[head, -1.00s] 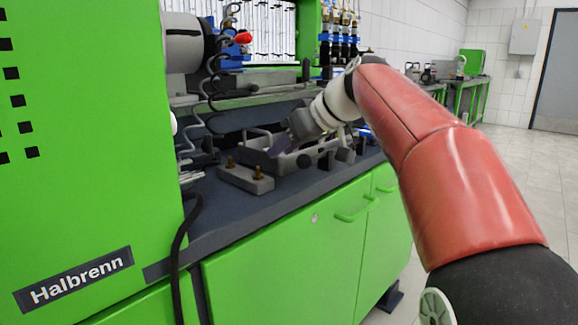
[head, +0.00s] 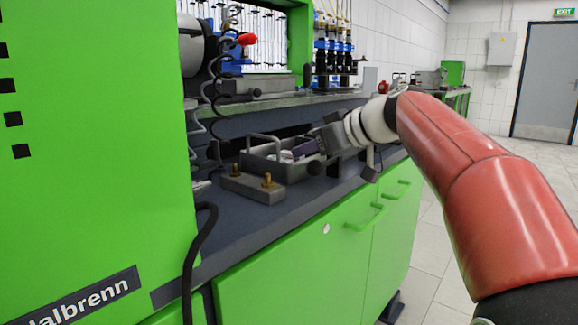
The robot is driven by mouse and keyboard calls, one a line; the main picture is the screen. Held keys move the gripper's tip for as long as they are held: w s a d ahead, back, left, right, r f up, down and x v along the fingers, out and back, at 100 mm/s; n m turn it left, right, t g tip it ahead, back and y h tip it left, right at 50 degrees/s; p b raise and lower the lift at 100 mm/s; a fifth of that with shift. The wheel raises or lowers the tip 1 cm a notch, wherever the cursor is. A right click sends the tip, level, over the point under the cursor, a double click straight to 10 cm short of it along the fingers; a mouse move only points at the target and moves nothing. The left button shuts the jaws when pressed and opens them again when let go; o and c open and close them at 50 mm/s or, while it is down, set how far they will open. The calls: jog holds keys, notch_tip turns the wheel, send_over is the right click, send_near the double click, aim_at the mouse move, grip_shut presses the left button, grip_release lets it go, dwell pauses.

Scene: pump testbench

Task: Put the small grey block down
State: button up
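My gripper (head: 300,151) is at the end of the red and white arm, low over the right part of a grey open tray (head: 250,163) with a raised handle. Its fingers point left and down, and a dark purplish piece shows at their tips. I cannot tell whether that piece is a finger or something held. The gap between the fingertips is hidden by the hand and the tray's contents. I cannot pick out a small grey block with certainty.
A grey base block with two brass bolts (head: 253,187) sits in front of the tray on the dark worktop (head: 226,230). A tall green cabinet (head: 90,150) stands at left, with a black cable (head: 205,240) beside it. Green cupboard doors (head: 300,275) are below. The bare front worktop strip is free.

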aim_at(285, 159)
jog(key=x, duration=0.7)
jog(key=shift+w+a+f, duration=0.1)
jog(key=shift+w+a, duration=0.2)
jog(key=shift+a, duration=0.05)
grip_shut()
